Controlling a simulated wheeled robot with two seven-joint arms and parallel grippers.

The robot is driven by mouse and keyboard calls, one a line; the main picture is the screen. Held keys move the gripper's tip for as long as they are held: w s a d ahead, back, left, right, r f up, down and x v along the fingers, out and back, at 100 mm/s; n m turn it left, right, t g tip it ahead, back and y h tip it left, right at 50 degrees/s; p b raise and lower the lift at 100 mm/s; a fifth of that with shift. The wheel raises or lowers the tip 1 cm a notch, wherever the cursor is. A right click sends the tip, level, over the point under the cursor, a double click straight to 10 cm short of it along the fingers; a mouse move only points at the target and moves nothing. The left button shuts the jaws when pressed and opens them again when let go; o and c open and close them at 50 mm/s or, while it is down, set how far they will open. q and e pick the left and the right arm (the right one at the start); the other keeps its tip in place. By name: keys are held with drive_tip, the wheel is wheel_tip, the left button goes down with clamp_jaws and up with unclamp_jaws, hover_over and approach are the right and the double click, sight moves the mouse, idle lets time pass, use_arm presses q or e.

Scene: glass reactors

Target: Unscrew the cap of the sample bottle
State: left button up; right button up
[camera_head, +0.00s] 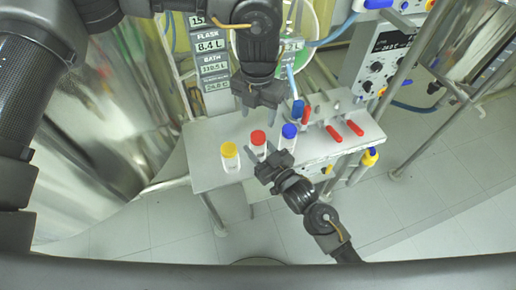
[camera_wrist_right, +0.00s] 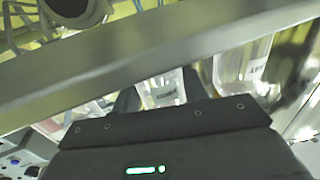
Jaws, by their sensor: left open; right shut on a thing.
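Three small clear bottles stand in a row on a grey bench (camera_head: 214,168): one with a yellow cap (camera_head: 229,149), one with a red cap (camera_head: 257,137) and one with a blue cap (camera_head: 289,130). My right gripper (camera_head: 271,162) reaches in from the front and is shut on the body of the red-capped bottle, low down, partly hiding it. The right wrist view shows a labelled bottle (camera_wrist_right: 163,90) between the fingers; its cap is out of sight. My left gripper (camera_head: 260,106) is open and empty, pointing down above the red cap, apart from it.
Red-handled tools (camera_head: 345,130) lie on the bench's right side. A control box (camera_head: 385,55) and metal posts stand behind at the right. A display panel (camera_head: 211,60) stands at the back left. Another clear bottle (camera_wrist_right: 245,65) is close beside the held one.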

sight(258, 136)
use_arm(q)
drive_tip(key=shift+s, duration=0.1)
use_arm(e)
clamp_jaws()
use_arm(q)
drive_tip(key=m, duration=0.4)
drive_tip(key=shift+d+m, duration=0.1)
drive_tip(key=shift+m, duration=0.3)
drive_tip(key=m, duration=1.1)
drive_tip(key=shift+m, duration=0.4)
drive_tip(key=m, duration=0.5)
drive_tip(key=shift+m, duration=0.4)
drive_tip(key=shift+f, duration=4)
